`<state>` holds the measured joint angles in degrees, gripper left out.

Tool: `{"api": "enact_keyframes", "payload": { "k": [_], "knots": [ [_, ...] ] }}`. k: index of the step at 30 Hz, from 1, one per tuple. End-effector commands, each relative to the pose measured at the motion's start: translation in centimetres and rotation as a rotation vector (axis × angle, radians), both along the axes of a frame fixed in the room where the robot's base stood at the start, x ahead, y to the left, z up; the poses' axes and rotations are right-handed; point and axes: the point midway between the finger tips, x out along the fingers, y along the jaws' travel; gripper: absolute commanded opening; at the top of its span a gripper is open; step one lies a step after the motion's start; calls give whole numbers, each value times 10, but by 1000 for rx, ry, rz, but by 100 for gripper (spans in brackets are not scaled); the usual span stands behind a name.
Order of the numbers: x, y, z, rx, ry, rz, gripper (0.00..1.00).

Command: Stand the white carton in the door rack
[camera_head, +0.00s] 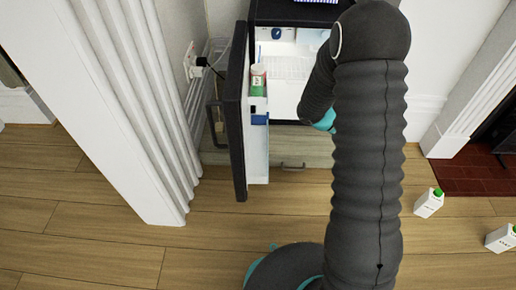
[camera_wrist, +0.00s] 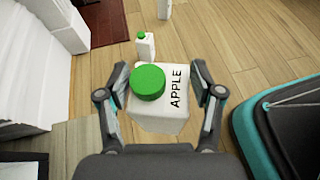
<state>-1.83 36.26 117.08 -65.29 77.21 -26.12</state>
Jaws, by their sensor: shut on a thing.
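A white carton (camera_wrist: 172,108) with a green cap and the word APPLE fills the middle of the wrist view. My gripper (camera_wrist: 158,92) is shut on it, one finger on each side. The carton and gripper are hidden behind my arm in the head view. The open fridge door (camera_head: 239,120) stands at the centre left of the head view, edge-on. Its white door rack (camera_head: 258,104) faces right and holds a green-and-white container (camera_head: 257,79) in the upper part. A blue item (camera_head: 259,119) shows lower on the door.
The fridge interior (camera_head: 287,68) is lit behind the door. Two white cartons stand on the floor at right, a green-capped one (camera_head: 429,203) and another (camera_head: 501,238). A white pillar (camera_head: 125,120) rises left of the door. Wooden floor lies clear in front.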

Motion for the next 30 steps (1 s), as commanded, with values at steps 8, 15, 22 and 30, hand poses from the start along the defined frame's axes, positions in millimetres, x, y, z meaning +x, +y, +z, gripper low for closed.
{"api": "enact_keyframes", "payload": {
  "k": [8, 15, 22, 30],
  "knots": [
    [-63, 14, -28, -3, 0, -617, 0],
    [-93, 61, -44, -3, 1, -1131, 0],
    [-92, 119, -49, -5, 0, -1594, 0],
    [-49, 187, -36, -5, -1, -2111, 0]
  ]
}}
